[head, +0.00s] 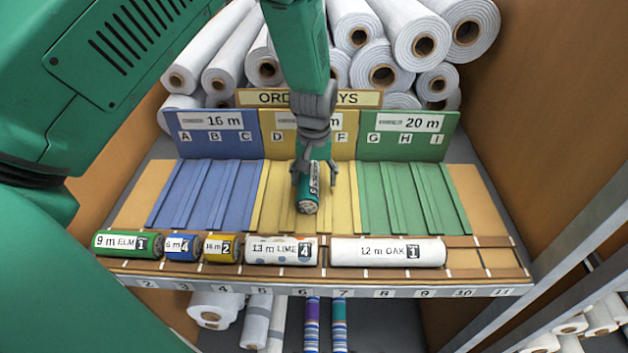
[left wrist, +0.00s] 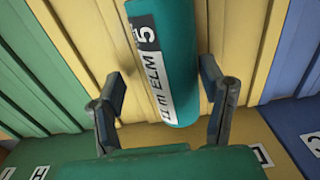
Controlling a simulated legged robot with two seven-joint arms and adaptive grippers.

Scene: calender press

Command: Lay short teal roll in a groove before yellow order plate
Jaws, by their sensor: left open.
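The short teal roll (head: 308,192) lies lengthwise on the yellow grooved bed (head: 341,212), its end facing the front; it appears to rest along a middle groove. In the left wrist view the teal roll (left wrist: 165,50) shows a white label reading "11 m ELM" and 5. The yellow order plate (head: 346,143) stands upright behind the bed, partly hidden by my left arm. My left gripper (head: 313,172) is open above the roll's rear part, one finger on each side. In the left wrist view, gaps show between the roll and the fingers (left wrist: 158,84). My right gripper is out of view.
A blue bed (head: 207,195) lies left and a green bed (head: 412,198) right, each with an upright plate. A front rack (head: 480,258) holds several labelled rolls, including green (head: 120,244) and white "12 m OAK" (head: 385,252). White rolls (head: 420,35) are stacked behind.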

